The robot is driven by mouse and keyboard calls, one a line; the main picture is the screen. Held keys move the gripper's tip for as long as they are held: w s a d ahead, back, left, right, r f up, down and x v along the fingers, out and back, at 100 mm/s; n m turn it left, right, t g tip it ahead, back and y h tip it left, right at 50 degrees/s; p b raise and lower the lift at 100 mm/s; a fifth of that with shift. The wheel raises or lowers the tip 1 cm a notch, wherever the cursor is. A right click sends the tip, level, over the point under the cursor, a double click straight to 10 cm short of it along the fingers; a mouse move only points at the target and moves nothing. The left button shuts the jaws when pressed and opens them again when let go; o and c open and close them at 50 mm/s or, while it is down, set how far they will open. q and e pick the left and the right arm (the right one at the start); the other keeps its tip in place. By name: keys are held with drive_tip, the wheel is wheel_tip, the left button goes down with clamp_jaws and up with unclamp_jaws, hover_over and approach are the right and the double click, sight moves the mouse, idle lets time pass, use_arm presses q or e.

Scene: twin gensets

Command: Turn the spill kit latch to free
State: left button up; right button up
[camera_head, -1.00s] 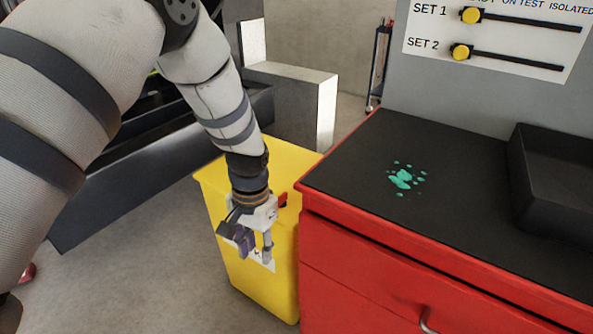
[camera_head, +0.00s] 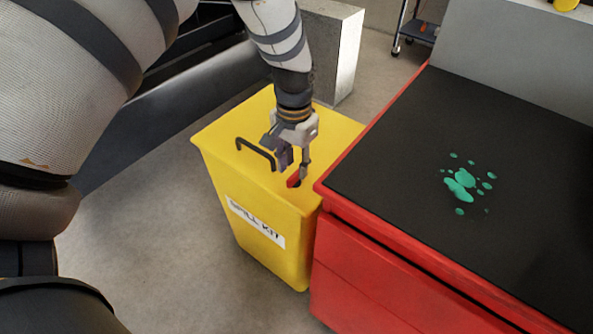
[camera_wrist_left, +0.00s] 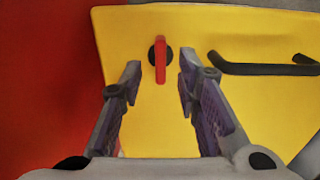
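The yellow spill kit bin (camera_head: 261,213) stands on the floor left of the red cabinet, with a "SPILL KIT" label on its front. Its red latch (camera_head: 293,180) is on the lid near the cabinet side. In the left wrist view the latch (camera_wrist_left: 160,62) is a red bar on a black round base. My left gripper (camera_head: 295,168) is above the lid at the latch. In the left wrist view its fingers (camera_wrist_left: 158,75) are apart, one on each side of the latch's line, with nothing between them touching. My right gripper is not in view.
A black handle (camera_head: 256,152) stands up from the lid left of the latch. The red cabinet (camera_head: 365,265) with a black top (camera_head: 400,150) is close on the right; green splashes (camera_head: 462,184) lie on it. Grey floor (camera_head: 165,255) is clear at front left.

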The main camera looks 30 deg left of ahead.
sight(295, 174)
use_arm(q)
wheel_tip(295, 174, down, 4)
drive_tip(key=shift+r, duration=0.25)
drive_tip(key=shift+w, duration=0.1)
clamp_jaws()
